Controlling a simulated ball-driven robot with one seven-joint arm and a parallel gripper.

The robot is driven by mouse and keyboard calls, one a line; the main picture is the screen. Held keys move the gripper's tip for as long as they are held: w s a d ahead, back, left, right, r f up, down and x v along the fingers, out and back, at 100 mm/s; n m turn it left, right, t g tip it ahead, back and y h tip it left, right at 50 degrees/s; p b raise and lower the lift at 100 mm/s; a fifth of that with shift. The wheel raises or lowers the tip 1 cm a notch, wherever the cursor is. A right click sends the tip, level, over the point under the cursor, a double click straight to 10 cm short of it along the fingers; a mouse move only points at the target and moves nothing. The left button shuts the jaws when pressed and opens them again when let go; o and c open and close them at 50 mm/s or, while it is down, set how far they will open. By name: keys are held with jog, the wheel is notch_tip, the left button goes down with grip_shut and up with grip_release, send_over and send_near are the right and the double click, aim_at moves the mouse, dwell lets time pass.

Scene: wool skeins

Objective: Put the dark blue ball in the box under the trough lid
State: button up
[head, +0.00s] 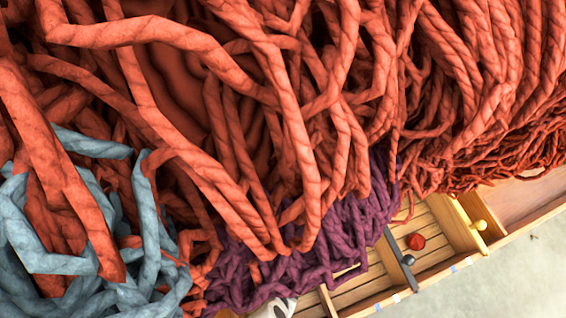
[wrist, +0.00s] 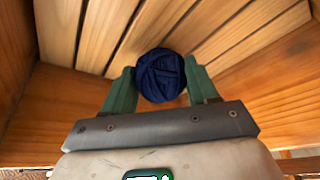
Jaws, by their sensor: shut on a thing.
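In the wrist view the dark blue ball (wrist: 160,75) of wound yarn sits between the two green fingers of my gripper (wrist: 160,82). The fingers touch it on its left and right sides, and my gripper is shut on it. Slatted wood lies behind the ball and wooden walls rise on both sides; I cannot tell whether the ball touches the slats. In the head view I cannot make out the blue ball or my fingers behind the wool. I cannot identify the trough lid or the box under it in either view.
In the head view, red wool (head: 330,90) fills most of the picture, with purple wool (head: 300,260) and grey-blue wool (head: 90,230) below. A slatted wooden trough (head: 430,262) shows at lower right, holding a red ball (head: 415,241). A grey bar (head: 400,260) crosses it.

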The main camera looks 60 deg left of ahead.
jog(key=shift+f, duration=0.7)
jog(key=shift+f, duration=0.1)
jog(key=o, duration=1)
jog(key=shift+o, duration=0.2)
